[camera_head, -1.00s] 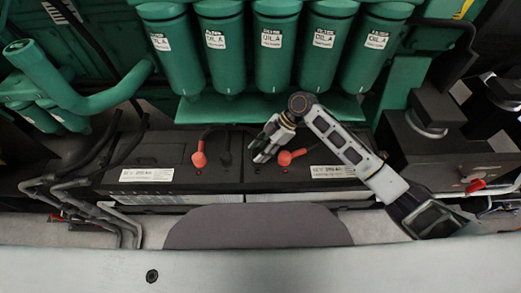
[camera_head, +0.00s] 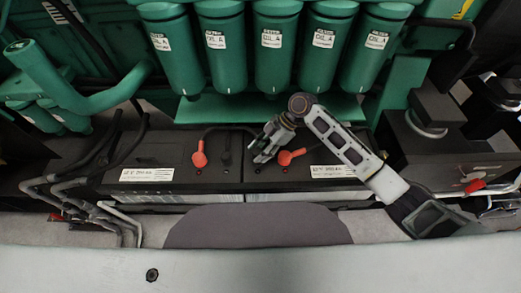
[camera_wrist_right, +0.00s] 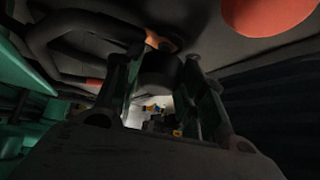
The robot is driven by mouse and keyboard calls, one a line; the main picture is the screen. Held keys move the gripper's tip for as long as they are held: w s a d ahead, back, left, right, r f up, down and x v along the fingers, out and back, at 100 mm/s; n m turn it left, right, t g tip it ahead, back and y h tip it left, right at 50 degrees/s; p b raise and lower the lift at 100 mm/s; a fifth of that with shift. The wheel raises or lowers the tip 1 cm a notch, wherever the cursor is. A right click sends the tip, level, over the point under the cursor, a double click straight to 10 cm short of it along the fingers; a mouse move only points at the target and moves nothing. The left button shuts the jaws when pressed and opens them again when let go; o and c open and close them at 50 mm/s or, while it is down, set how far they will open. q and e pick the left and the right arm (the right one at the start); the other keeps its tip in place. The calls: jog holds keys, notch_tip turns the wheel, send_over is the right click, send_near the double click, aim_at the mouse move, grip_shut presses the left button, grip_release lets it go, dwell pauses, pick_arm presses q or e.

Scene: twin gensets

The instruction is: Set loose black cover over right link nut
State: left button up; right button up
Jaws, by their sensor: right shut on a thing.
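My right gripper (camera_head: 262,153) is over the right battery (camera_head: 325,184), just left of its red terminal cap (camera_head: 291,156). In the right wrist view, the fingers (camera_wrist_right: 160,62) are shut on a dark rounded piece, which looks like the loose black cover (camera_wrist_right: 158,76). In the head view the fingers hide most of it. The right link nut is hidden, and I cannot tell whether the cover touches it. My left gripper is not in view.
The left battery (camera_head: 150,188) carries another red cap (camera_head: 199,158) and an upright black piece (camera_head: 226,153). Green filter canisters (camera_head: 276,60) hang behind the batteries. A black housing (camera_head: 440,165) stands right of them. Metal pipes (camera_head: 95,208) lie at the left.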

jog(key=shift+s+f, duration=0.1)
jog(key=shift+f, duration=0.25)
dwell(0.3)
jog(key=shift+s+d+f+b, duration=0.15)
jog(key=shift+s+f+b, duration=0.1)
jog(key=shift+f+b, duration=0.35)
jog(key=shift+f, duration=0.15)
jog(key=shift+c, duration=0.3)
jog(key=shift+f, duration=0.2)
jog(key=shift+c, duration=0.8)
jog(key=shift+o, duration=0.3)
jog(key=o, duration=0.8)
jog(key=shift+f, duration=0.1)
jog(key=o, duration=0.3)
jog(key=shift+w, duration=0.15)
jog(key=shift+o, duration=1.2)
jog(key=shift+w, duration=0.15)
jog(key=shift+r, duration=0.2)
